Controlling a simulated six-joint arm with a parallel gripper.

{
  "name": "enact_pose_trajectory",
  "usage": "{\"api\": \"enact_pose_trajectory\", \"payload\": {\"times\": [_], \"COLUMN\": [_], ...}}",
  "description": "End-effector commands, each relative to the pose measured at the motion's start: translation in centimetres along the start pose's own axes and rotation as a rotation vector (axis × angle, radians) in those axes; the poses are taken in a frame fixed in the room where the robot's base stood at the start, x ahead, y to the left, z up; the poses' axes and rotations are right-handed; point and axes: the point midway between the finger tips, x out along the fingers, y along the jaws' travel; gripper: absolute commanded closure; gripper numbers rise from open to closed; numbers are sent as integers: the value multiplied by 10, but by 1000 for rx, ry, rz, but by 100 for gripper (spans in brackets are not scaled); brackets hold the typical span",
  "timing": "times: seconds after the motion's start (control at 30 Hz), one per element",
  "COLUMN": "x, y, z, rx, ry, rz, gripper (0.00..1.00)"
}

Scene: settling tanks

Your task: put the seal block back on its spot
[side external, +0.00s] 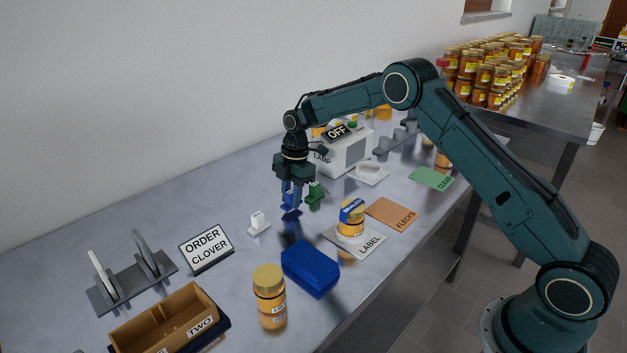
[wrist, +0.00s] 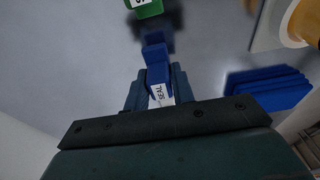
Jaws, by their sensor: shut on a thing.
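The seal block (wrist: 160,88) is blue with a white label reading SEAL, partly hidden by the jaws in the wrist view. My gripper (wrist: 155,92) is shut on it. In the side external view my gripper (side external: 291,191) points down over the table, with the blue block (side external: 291,212) showing below the jaws. I cannot tell whether the block touches the table. A dark shadow lies near it in the wrist view. A green block (side external: 315,195) stands just right of the gripper; it also shows at the top of the wrist view (wrist: 147,8). No marked spot is clear.
A blue pad (side external: 310,270) lies nearer the front. A jar (side external: 351,222) stands on the LABEL mat (side external: 368,247), with the REDS card (side external: 391,214) behind. The OFF lamp box (side external: 342,155) stands behind.

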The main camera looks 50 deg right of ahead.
Motion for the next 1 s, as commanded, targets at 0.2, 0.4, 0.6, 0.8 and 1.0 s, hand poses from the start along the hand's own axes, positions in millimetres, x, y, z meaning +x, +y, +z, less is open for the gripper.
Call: {"api": "enact_pose_trajectory", "payload": {"times": [0.2,0.4,0.6,0.8,1.0], "x": [12,12,16,15,15], "y": [0,0,0,0,0], "z": [2,2,2,2,2], "rx": [0,0,0,0,0], "ry": [0,0,0,0,0], "rz": [1,1,0,0,1], "gripper": [98,98,74,54,54]}}
